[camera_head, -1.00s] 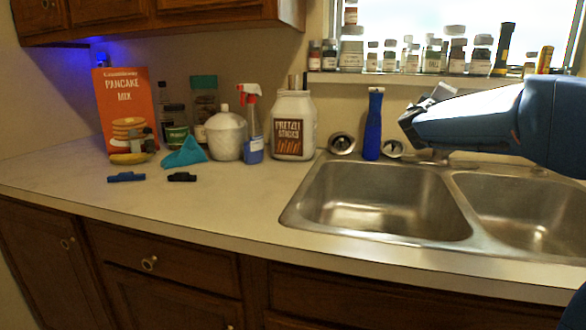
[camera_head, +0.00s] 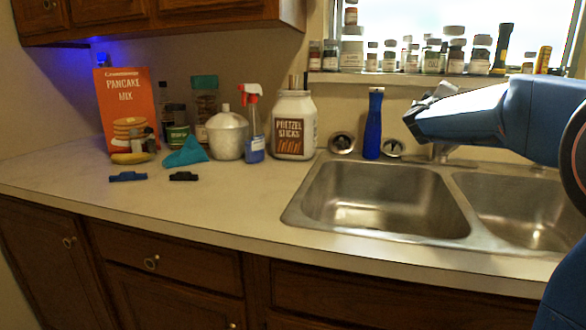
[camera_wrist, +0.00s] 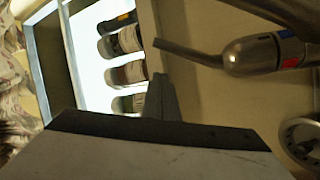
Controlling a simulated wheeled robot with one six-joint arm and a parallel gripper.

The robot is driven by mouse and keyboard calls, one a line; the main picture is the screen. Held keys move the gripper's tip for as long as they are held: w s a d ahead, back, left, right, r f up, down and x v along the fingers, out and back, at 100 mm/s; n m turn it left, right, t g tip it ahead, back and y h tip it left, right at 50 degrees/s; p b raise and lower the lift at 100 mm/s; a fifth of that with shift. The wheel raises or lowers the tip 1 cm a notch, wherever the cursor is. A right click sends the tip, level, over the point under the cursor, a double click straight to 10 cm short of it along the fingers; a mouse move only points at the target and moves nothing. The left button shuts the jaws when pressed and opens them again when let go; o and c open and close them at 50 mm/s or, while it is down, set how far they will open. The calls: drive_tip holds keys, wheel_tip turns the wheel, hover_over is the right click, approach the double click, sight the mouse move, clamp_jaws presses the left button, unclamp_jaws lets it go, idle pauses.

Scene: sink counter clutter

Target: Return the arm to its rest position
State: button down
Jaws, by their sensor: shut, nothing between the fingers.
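My arm (camera_head: 465,115) reaches in from the right in the head view, above the sink (camera_head: 385,195). My gripper shows at the bottom of the wrist view, with its narrow grey fingers (camera_wrist: 160,88) together and nothing between them. It is in the air near the window sill and the metal faucet (camera_wrist: 262,55). I cannot tell the exact gap to the faucet. In the head view the fingertips are not clear.
Spice jars (camera_head: 455,52) line the window sill behind the arm. A pretzel jar (camera_head: 294,125), spray bottle (camera_head: 252,120) and pancake mix box (camera_head: 127,110) stand on the left counter.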

drive_tip(key=s+a+f, duration=0.1)
drive_tip(key=s+a, duration=0.5)
drive_tip(key=a, duration=0.2)
drive_tip(key=shift+f, duration=0.25)
idle(0.5)
